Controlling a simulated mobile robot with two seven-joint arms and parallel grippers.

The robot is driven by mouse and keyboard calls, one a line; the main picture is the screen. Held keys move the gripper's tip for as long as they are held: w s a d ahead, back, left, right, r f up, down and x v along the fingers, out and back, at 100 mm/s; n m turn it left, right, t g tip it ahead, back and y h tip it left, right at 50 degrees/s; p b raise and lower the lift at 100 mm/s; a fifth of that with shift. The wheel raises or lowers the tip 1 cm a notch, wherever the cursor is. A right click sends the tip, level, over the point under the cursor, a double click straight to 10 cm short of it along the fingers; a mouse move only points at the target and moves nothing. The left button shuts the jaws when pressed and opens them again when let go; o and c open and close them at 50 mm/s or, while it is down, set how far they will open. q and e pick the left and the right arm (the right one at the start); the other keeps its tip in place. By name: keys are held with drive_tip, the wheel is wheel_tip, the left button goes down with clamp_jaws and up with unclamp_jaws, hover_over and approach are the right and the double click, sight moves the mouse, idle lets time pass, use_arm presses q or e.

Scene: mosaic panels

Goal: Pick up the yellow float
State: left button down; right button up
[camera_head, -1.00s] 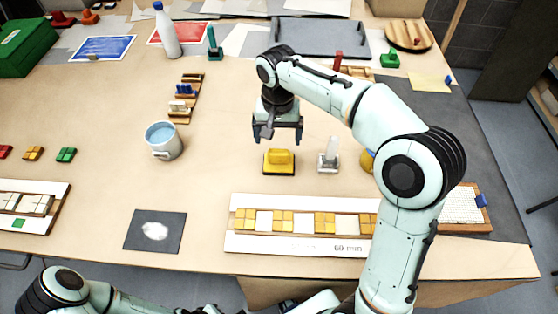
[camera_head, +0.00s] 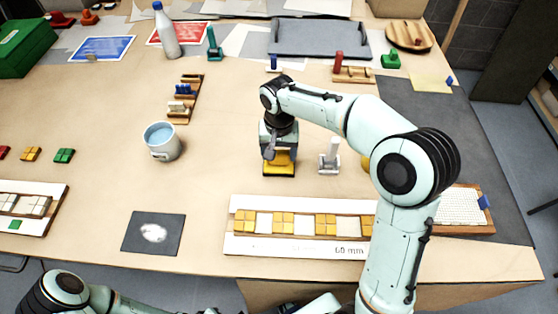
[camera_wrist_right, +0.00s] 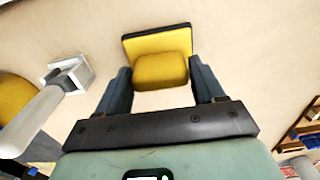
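The yellow float (camera_head: 282,168) lies on the table in the middle of the head view. It has a dark base edge and a raised yellow handle block. My right gripper (camera_head: 280,152) is directly above it and partly hides it. In the right wrist view the float (camera_wrist_right: 158,45) lies just beyond the open fingers of the right gripper (camera_wrist_right: 162,82). Its handle block lines up with the gap, one finger on each side, with no visible grip. My left arm shows at the bottom left of the head view, but its gripper does not.
A white-handled tool (camera_head: 330,158) stands close to the right of the float. A grey bucket (camera_head: 162,142) with blue contents is to the left. A panel frame with yellow tiles (camera_head: 300,245) lies in front. The table between bucket and float is clear.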

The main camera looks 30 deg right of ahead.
sight(279, 152)
drive_tip(key=c, duration=0.3)
drive_tip(key=shift+r, duration=0.15)
